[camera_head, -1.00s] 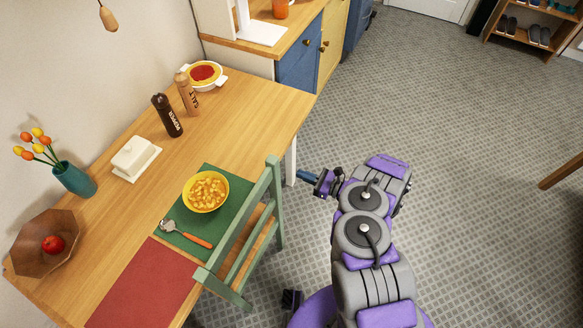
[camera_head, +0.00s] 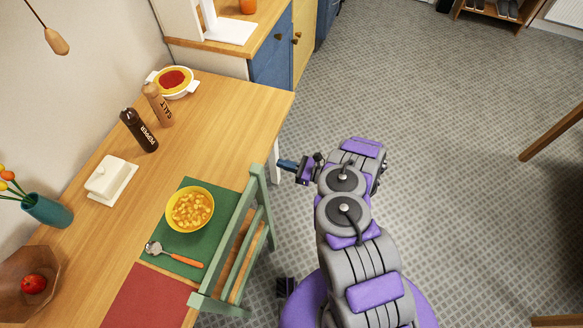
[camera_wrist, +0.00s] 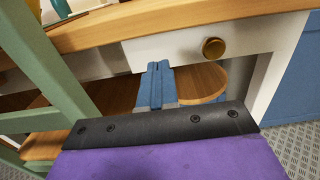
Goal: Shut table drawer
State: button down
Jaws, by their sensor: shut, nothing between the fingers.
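The white drawer front (camera_wrist: 180,50), with a round brass knob (camera_wrist: 213,47), shows under the wooden table's edge in the wrist view.
A green chair (camera_head: 240,250) stands at the table's side, close left of my gripper; its frame (camera_wrist: 55,80) fills the left of the wrist view. A yellow bowl (camera_head: 190,209) and shakers stand on the table. Blue cabinets (camera_head: 271,65) stand beyond.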

jog(key=shift+b+x, duration=0.85)
jog(key=shift+x, duration=2.75)
jog(key=x, duration=0.4)
jog(key=shift+s+a, duration=0.15)
jog(key=shift+s, duration=0.1)
jog(key=shift+a+r, duration=0.1)
jog(key=shift+r, duration=0.05)
jog(key=shift+w, duration=0.15)
jog(key=shift+d, duration=0.2)
